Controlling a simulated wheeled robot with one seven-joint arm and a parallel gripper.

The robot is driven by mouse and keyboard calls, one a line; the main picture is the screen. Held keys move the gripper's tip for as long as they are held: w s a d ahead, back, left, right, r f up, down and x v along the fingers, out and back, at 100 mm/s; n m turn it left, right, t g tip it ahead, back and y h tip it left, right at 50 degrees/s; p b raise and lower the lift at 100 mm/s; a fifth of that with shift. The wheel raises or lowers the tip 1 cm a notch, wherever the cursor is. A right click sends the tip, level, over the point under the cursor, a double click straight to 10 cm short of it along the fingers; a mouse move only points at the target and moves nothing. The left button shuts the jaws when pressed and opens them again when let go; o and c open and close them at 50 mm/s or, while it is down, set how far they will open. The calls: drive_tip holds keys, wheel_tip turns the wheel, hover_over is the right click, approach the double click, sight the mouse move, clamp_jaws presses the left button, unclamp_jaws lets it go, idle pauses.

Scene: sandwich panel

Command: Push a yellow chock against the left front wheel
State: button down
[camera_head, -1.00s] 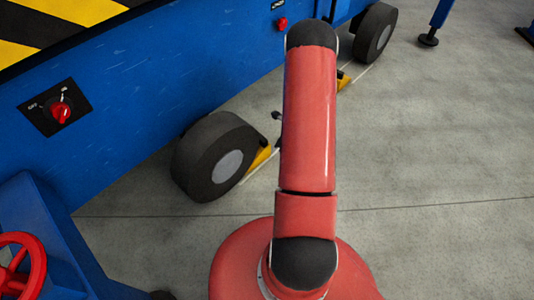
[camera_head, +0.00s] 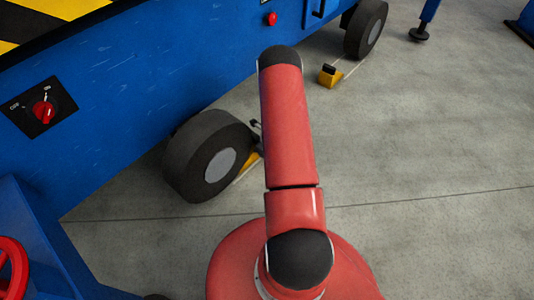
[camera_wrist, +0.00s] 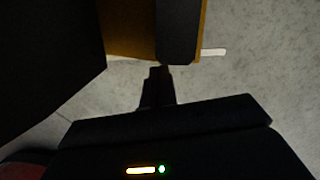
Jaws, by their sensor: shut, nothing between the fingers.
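The near black wheel (camera_head: 210,157) with a grey hub stands under the blue panel, and fills the left of the wrist view (camera_wrist: 45,60). A yellow chock (camera_head: 248,161) lies at its right side, mostly hidden by the wheel and my arm. In the wrist view this chock (camera_wrist: 128,28) has a dark face and lies close to the wheel; contact cannot be told. My gripper (camera_wrist: 160,72) is shut and empty, its fingertips just short of the chock's dark face. In the head view my arm mostly hides the gripper.
A second yellow chock (camera_head: 328,76) lies on the floor, apart from the far wheel (camera_head: 366,28). The blue panel (camera_head: 150,90) carries a red rotary switch (camera_head: 43,112). A red handwheel (camera_head: 10,265) is at lower left.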

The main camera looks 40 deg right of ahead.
drive_tip(key=shift+w+a, duration=0.2)
drive_tip(key=shift+w, duration=0.3)
drive_tip(key=shift+w+a, duration=0.2)
drive_tip(key=shift+w, duration=0.25)
